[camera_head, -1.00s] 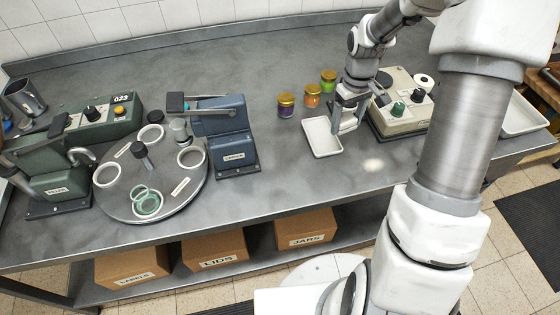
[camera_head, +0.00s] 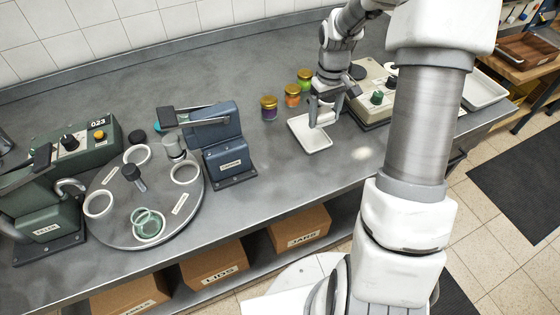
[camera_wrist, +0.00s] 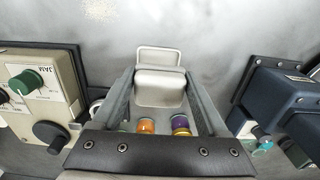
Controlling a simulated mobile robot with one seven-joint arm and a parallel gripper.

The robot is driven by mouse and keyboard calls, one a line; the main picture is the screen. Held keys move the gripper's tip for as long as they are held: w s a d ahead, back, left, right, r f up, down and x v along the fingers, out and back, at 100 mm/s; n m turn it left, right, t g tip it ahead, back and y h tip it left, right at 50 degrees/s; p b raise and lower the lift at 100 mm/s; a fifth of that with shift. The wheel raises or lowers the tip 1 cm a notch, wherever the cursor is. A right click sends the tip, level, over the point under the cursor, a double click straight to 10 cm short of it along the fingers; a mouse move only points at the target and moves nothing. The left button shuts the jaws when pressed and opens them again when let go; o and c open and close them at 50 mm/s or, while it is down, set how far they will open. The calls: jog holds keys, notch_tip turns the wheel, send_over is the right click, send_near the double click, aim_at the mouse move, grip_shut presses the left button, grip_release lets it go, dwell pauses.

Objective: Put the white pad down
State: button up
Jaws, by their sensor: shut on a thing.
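My gripper (camera_head: 321,117) points down over the back right part of a shallow white tray (camera_head: 299,127) on the grey bench. In the wrist view, my gripper (camera_wrist: 160,82) is shut on a pale, block-like white pad (camera_wrist: 160,90) between its two fingers. The tray's rim (camera_wrist: 158,52) shows just beyond the pad. In the head view the pad is small and mostly hidden by the fingers. I cannot tell whether it touches the tray.
Purple (camera_head: 269,109), orange (camera_head: 292,96) and green (camera_head: 305,80) jars stand behind and left of the tray. A cream machine (camera_head: 372,100) stands close on the right, a blue press (camera_head: 228,150) on the left. The bench in front of the tray is clear.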

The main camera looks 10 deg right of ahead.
send_over(284, 165)
jog(key=f, duration=0.6)
jog(key=shift+w+d+f, duration=0.2)
jog(key=shift+w+f, duration=0.05)
jog(key=shift+f, duration=2.2)
jog(key=shift+f+b, duration=0.3)
jog(key=shift+f, duration=0.05)
jog(key=o, duration=1.3)
jog(key=shift+s, duration=0.1)
jog(key=shift+o, duration=0.2)
jog(key=shift+s+a+f, duration=0.1)
jog(key=shift+a, duration=0.05)
